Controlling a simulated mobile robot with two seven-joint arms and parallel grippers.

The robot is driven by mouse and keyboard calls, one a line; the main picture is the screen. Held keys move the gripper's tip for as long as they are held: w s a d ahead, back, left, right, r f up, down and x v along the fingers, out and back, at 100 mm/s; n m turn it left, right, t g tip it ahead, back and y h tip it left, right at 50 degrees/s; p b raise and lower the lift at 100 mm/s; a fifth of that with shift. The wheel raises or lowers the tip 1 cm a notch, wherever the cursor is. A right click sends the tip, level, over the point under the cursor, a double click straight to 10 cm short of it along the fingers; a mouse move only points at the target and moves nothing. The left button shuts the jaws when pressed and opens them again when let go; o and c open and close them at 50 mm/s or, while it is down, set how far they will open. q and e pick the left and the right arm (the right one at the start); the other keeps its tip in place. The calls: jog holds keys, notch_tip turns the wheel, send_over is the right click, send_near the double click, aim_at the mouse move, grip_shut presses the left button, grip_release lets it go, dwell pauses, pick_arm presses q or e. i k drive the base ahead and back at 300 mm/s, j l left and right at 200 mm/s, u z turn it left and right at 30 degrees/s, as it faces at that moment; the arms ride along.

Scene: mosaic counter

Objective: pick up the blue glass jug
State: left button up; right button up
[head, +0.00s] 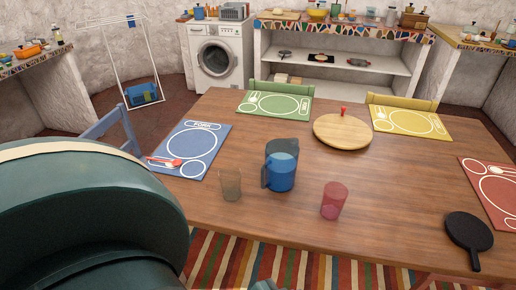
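The blue glass jug (282,172) stands upright near the middle of the wooden table (375,180). Its handle is on its left side. A small brownish glass (230,185) stands to its left and a pink-red glass (333,200) to its right and nearer. Nothing is holding the jug. A large green link of my own fills the lower left. Neither gripper can be made out in the head view.
Blue (190,150), green (273,105), yellow (408,121) and red (495,187) placemats lie around the table. A round wooden board with a red knob (342,131) is behind the jug, and a black pan (469,233) is at right.

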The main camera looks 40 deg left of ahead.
aim_at(278, 173)
jog(key=i+l+u, duration=0.1)
jog(key=l+u, duration=0.8)
jog(key=i+l+u, duration=0.25)
jog(key=i+l, duration=0.2)
